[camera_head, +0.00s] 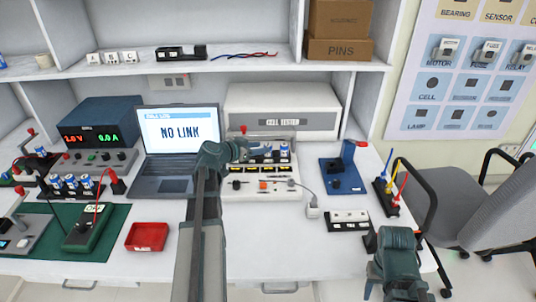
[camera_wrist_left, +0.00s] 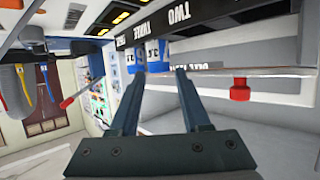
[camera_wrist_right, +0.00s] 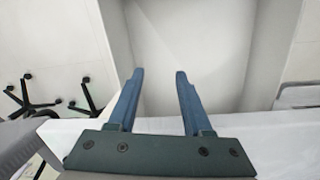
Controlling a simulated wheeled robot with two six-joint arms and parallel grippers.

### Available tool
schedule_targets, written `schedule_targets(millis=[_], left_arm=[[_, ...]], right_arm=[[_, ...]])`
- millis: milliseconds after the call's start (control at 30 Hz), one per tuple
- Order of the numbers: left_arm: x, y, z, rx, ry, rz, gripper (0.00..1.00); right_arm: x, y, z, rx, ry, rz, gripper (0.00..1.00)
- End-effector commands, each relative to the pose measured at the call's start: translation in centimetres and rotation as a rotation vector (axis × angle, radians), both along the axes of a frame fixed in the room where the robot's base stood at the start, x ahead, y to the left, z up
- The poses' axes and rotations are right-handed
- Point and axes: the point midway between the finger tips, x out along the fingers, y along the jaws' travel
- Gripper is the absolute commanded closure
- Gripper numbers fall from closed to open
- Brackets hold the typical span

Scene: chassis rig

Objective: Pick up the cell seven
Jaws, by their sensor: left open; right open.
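Blue-and-white cells (camera_head: 283,151) stand in the slotted cell tester fixture (camera_head: 236,190) in front of the cell tester box (camera_head: 285,124). In the left wrist view two cells (camera_wrist_left: 158,53) show just beyond my fingertips, below the slot labels TWO and THREE; their own numbers are too small to read surely. My left gripper (camera_head: 257,151) is open and empty, close beside these cells; it also shows in the left wrist view (camera_wrist_left: 160,72). More blue cells (camera_head: 72,181) stand in a rack at the left. My right gripper (camera_wrist_right: 155,75) is open and empty, low at the right desk edge.
A laptop (camera_head: 180,133) reading NO LINK stands left of my left arm. A red tray (camera_head: 147,236) lies in front of it. A blue fixture (camera_head: 342,178), a white-topped block (camera_head: 348,217) and a stand with coloured leads (camera_head: 385,196) occupy the right side.

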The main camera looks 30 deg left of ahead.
Motion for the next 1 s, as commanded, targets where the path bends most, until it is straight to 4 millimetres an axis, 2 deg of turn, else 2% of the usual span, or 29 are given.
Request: schedule_targets(millis=[400, 633, 667, 900, 1000], left_arm=[[4.4, -1.1, -2.2, 0.001, 0.0, -0.001, 0.53], [4.5, -1.2, -2.1, 0.0, 0.0, 0.0, 0.53], [4.5, -1.2, -2.1, 0.0, 0.0, 0.0, 0.57], [4.5, -1.2, -2.1, 0.0, 0.0, 0.0, 1.0], [4.5, -1.2, -2.1, 0.0, 0.0, 0.0, 1.0]], right_arm=[[0.0, 0.0, -2.2, 0.0, 0.0, 0.0, 0.5], [0.0, 0.0, -2.1, 0.0, 0.0, 0.0, 0.5], [0.0, 0.0, -2.1, 0.0, 0.0, 0.0, 0.5], [0.0, 0.0, -2.1, 0.0, 0.0, 0.0, 0.5], [0.0, 0.0, -2.1, 0.0, 0.0, 0.0, 0.5]])
